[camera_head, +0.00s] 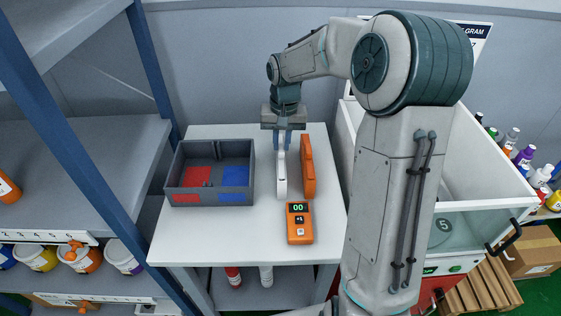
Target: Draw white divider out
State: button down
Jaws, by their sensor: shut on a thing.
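The white divider (281,176) stands upright on the white table (187,246), its long side running front to back. My gripper (282,143) is above its far end with the fingers pointing down, shut on the divider's upper edge. An orange divider-like panel (308,168) stands upright just to the right of the white one, with a narrow gap between them. The exact finger contact is small and hard to see.
A grey bin (213,150) with red and blue compartments is on the left of the table. An orange counter device (299,223) reading 00 lies in front of the dividers. A white tank (479,168) stands right, shelves left. The table's front left is clear.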

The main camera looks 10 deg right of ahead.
notch_tip(320, 180, up, 8)
jog(key=p, duration=0.6)
dwell(1.4)
jog(key=shift+r, duration=0.3)
jog(key=shift+r+p, duration=1.1)
jog(key=shift+r, duration=0.2)
notch_tip(320, 180, up, 7)
jog(key=p, duration=0.5)
jog(key=shift+s, duration=0.1)
dwell(0.6)
